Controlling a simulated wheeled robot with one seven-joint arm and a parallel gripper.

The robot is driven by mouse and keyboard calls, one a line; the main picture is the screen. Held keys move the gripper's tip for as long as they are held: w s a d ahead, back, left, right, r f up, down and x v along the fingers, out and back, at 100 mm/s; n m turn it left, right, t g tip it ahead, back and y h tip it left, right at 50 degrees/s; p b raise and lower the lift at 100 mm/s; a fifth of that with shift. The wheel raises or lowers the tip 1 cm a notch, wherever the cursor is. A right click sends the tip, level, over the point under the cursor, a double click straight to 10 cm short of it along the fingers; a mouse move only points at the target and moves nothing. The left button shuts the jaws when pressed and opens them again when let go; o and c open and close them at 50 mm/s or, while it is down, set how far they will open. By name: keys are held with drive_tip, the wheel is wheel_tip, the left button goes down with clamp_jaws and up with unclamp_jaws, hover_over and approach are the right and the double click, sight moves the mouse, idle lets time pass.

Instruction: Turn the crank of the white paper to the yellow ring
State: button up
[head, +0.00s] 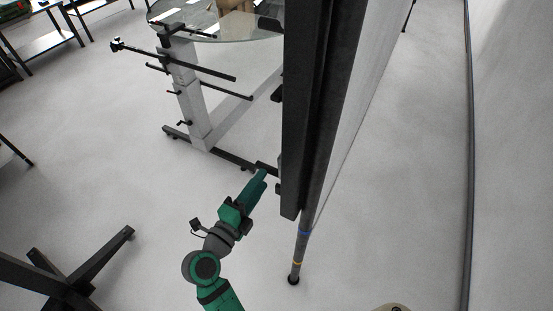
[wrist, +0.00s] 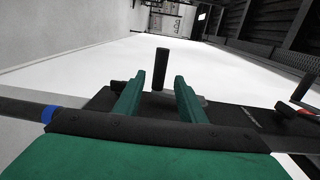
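The white paper (head: 365,85) hangs as a tall sheet behind a black upright frame in the head view. A pole below the frame carries a blue ring (head: 303,232) and, lower, the yellow ring (head: 297,264). My green gripper (head: 263,173) is just left of the frame's lower part. In the wrist view, my gripper (wrist: 160,78) has its two fingers apart. A dark upright crank handle (wrist: 162,62) stands between and beyond the fingertips, with a visible gap on both sides. A blue ring also shows in the wrist view (wrist: 47,114).
A glass-topped turntable (head: 225,25) on a grey column with dark rods stands behind my gripper. A black stand base (head: 65,283) is at lower left. A red-ringed rod (wrist: 304,111) shows at right in the wrist view.

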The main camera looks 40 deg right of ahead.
drive_tip(key=x, duration=1)
drive_tip(key=shift+d, duration=0.25)
drive_tip(key=shift+w, duration=0.15)
clamp_jaws()
